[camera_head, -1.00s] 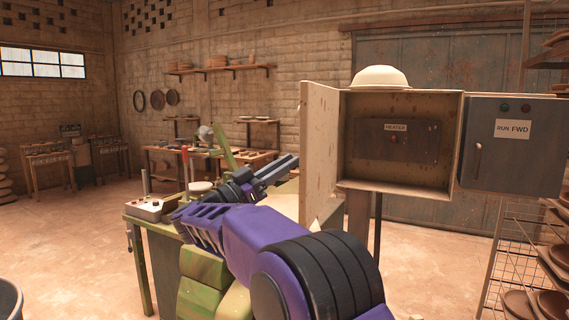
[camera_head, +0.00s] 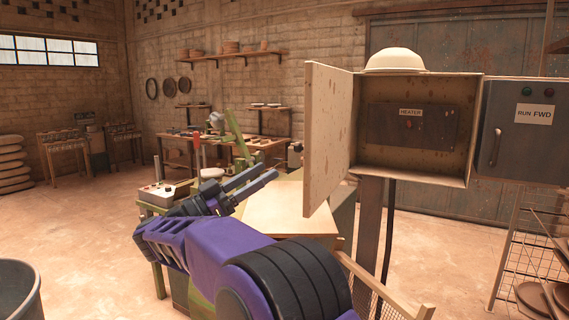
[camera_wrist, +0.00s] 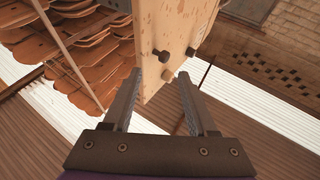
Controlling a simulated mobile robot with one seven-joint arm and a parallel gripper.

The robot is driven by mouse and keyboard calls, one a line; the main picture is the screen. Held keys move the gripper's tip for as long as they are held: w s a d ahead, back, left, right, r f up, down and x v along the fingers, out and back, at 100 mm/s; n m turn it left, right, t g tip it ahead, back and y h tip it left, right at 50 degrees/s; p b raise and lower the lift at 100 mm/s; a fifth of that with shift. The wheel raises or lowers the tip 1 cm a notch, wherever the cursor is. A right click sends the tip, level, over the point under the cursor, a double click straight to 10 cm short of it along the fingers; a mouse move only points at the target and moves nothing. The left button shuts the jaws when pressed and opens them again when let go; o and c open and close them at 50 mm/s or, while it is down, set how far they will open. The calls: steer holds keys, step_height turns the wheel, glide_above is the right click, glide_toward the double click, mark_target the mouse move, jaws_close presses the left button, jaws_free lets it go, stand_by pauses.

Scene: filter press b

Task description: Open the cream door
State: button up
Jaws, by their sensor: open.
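The cream door (camera_head: 328,138) stands swung wide open on the left side of its cream cabinet (camera_head: 468,150). The cabinet's inside shows a dark panel with a HEATER label (camera_head: 411,112). My gripper (camera_head: 262,180) is to the left of the door's free edge in the head view, open, with nothing seen between its fingers. In the wrist view, the door (camera_wrist: 165,35) lies beyond the fingertips (camera_wrist: 160,85), with dark knobs on its face. Whether a finger touches the door cannot be told.
A grey box marked RUN FWD (camera_head: 530,130) stands right of the cabinet. A green bench with a control box (camera_head: 165,190) is at left, and a rack (camera_head: 540,255) is at lower right. Open floor lies at left.

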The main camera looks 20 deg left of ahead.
steer(key=v, duration=0.6)
steer(key=shift+s+r, duration=0.2)
steer(key=shift+r, duration=0.05)
